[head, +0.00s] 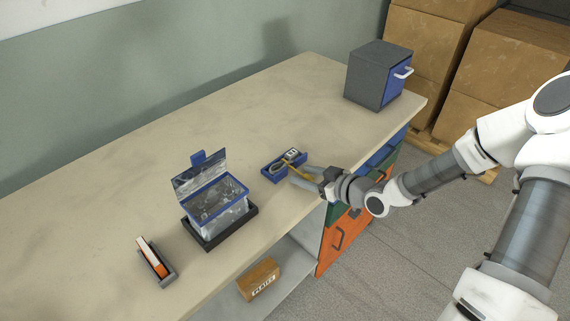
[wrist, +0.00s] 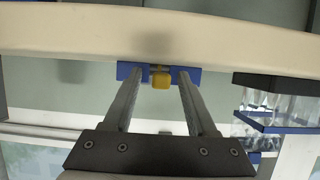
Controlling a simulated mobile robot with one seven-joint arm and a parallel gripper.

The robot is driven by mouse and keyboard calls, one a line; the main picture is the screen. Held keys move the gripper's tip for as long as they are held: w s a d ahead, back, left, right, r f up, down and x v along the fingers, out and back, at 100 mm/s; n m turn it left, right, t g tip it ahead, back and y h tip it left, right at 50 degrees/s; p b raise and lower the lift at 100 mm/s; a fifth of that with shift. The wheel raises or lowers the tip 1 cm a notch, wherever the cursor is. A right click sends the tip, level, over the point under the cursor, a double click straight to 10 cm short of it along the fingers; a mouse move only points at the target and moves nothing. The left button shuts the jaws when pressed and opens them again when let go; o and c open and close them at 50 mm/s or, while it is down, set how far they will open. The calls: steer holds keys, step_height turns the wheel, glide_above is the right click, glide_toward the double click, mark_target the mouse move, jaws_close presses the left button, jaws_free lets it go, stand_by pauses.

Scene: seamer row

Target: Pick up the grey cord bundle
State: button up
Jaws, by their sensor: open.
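A small blue tray (head: 270,174) sits on the bench near its front edge; it also shows in the wrist view (wrist: 128,70). A small grey-and-white item (head: 291,155), perhaps the grey cord bundle, lies in it, but it is too small to be sure. A yellow piece (head: 283,167) lies beside it in the tray. My gripper (head: 298,174) is open and low at the tray's front side. In the wrist view, the yellow piece (wrist: 160,80) shows between the two fingers, with nothing clamped. No grey cord is clear in the wrist view.
A clear bin with a blue rim and raised lid (head: 213,200) stands on a dark base left of the tray. An orange-and-white item in a grey holder (head: 155,262) is further left. A grey cabinet with a blue door (head: 377,75) stands at the far right. The back of the bench is clear.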

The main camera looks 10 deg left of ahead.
steer(key=shift+w, duration=0.1)
jaws_close()
steer(key=shift+r, duration=0.1)
stand_by(0.5)
